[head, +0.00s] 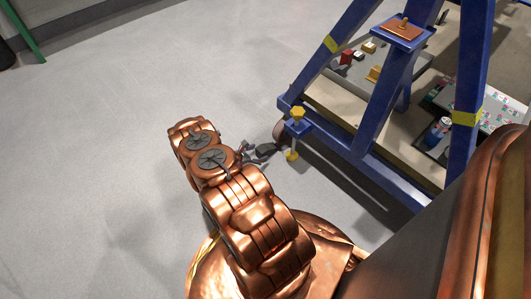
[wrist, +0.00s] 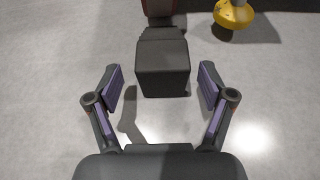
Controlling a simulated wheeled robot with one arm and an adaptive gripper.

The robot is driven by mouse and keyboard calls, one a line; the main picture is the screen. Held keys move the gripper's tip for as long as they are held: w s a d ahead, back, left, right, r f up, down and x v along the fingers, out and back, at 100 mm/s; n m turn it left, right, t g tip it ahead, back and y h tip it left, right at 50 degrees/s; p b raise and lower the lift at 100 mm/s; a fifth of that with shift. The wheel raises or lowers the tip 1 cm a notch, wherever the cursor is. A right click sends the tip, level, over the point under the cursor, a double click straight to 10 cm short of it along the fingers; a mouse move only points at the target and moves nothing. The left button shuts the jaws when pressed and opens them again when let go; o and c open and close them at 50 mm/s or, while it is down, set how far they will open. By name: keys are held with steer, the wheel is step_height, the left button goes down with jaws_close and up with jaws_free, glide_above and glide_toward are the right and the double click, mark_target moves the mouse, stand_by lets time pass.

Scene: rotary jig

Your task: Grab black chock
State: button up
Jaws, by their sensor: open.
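The black chock (wrist: 162,68) is a dark block on the grey floor, in the upper middle of the wrist view. My gripper (wrist: 160,88) is open, with one finger to the left of the chock and one to the right. Gaps show on both sides, and neither finger appears to touch it. In the head view my gripper (head: 258,152) is low beside the blue frame's corner, partly hidden by my copper arm. The chock there is a small dark shape (head: 268,149) just past the fingers.
A reddish wheel (wrist: 158,7) stands directly behind the chock. A yellow foot (wrist: 233,14) is to its right, under the blue frame (head: 372,125). The frame's deck holds red, white and yellow blocks and a can (head: 437,132).

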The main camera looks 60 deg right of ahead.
steer(key=b+x, duration=0.1)
steer(key=x, duration=0.1)
steer(key=b+x, duration=0.1)
steer(key=x, duration=0.1)
steer(key=shift+s+a+f+b, duration=0.1)
steer(key=shift+a+f+b, duration=0.05)
steer(key=shift+f+b, duration=0.15)
steer(key=shift+s+d, duration=0.1)
steer(key=shift+d, duration=0.3)
steer(key=shift+r, duration=0.1)
steer(key=shift+c, duration=0.4)
steer(key=c, duration=1.4)
steer(key=shift+r, duration=0.15)
